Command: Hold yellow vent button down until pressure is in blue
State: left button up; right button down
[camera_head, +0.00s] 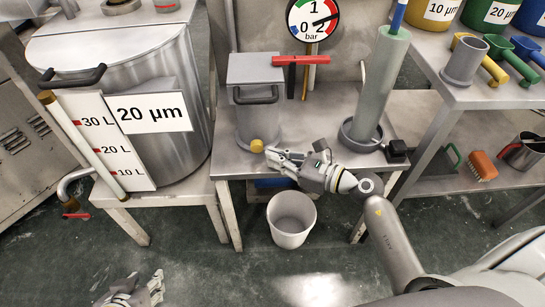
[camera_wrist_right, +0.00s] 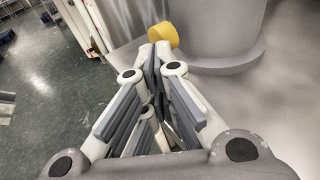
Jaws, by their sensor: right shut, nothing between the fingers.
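The yellow vent button (camera_head: 257,146) sticks out low on the front of a grey lidded pot (camera_head: 258,112) on the metal table. It also shows in the right wrist view (camera_wrist_right: 161,31), just beyond the fingertips. My right gripper (camera_head: 270,154) is shut and empty, its tips right at the button; I cannot tell whether they touch it. The pressure gauge (camera_head: 311,20) stands above the pot. Its needle points right into the red part, between 1 and 2 bar; the blue part is at lower left. My left gripper (camera_head: 156,284) is low at the bottom left, away from the pot.
A red-handled valve (camera_head: 300,61) sits beside the pot. A tall green-grey cylinder (camera_head: 378,85) stands in a dish at the right. A large 20 µm tank (camera_head: 130,75) is at left. A grey bucket (camera_head: 291,218) is on the floor below the table's front edge.

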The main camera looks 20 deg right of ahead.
pick_arm(q)
jog(key=shift+w+d+r, duration=0.15)
jog(key=shift+w, duration=0.15)
pick_arm(e)
jog(key=shift+w+a+f, duration=0.1)
jog(key=shift+w+a, duration=0.35)
jog(key=shift+w+d, duration=0.15)
jog(key=shift+w, duration=0.65)
pick_arm(q)
jog(key=shift+s+d+r, duration=0.1)
jog(key=shift+s, duration=0.2)
pick_arm(e)
jog(key=shift+r, duration=0.2)
dwell(2.1)
